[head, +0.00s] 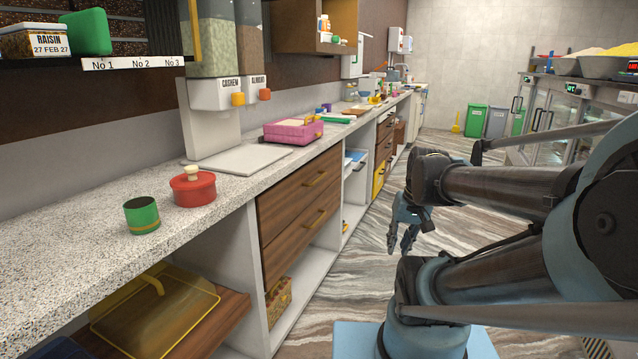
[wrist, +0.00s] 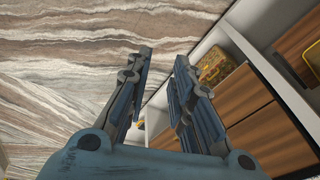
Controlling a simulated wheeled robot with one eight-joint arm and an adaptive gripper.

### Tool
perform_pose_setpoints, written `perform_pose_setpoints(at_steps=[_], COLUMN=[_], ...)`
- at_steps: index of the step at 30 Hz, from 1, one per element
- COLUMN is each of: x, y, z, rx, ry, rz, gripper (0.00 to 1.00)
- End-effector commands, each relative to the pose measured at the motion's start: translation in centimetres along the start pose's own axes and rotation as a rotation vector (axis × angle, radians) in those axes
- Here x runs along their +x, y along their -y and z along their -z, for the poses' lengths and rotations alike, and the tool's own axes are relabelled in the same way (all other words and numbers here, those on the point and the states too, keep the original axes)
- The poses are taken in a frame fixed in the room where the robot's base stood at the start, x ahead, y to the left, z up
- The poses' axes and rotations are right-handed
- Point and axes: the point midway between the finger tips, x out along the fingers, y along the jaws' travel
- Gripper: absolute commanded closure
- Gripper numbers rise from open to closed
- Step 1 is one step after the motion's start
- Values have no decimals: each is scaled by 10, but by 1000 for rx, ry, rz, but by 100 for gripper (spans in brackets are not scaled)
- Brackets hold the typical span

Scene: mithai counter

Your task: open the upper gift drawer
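No label on either drawer can be read. My gripper (head: 399,246) hangs over the aisle to the right of the drawers, fingers pointing down and apart from both handles. In the wrist view my gripper (wrist: 163,56) is open, with nothing between its fingers.
The speckled counter (head: 95,225) holds a green tin (head: 142,216), a red lidded pot (head: 193,188) and a pink case (head: 292,131). Open shelves flank the drawers. A yellow patterned box (head: 278,300) sits below them. The striped floor (head: 350,275) beside the drawers is clear.

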Motion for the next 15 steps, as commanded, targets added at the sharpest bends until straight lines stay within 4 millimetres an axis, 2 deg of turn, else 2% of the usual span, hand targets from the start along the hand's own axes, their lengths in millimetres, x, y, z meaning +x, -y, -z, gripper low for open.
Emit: perform_pose_setpoints(at_steps=[1, 15], x=[-3, -12], y=[7, 63], z=[13, 122], rx=[12, 119], ry=[-1, -10], rz=[29, 318], gripper=[79, 79])
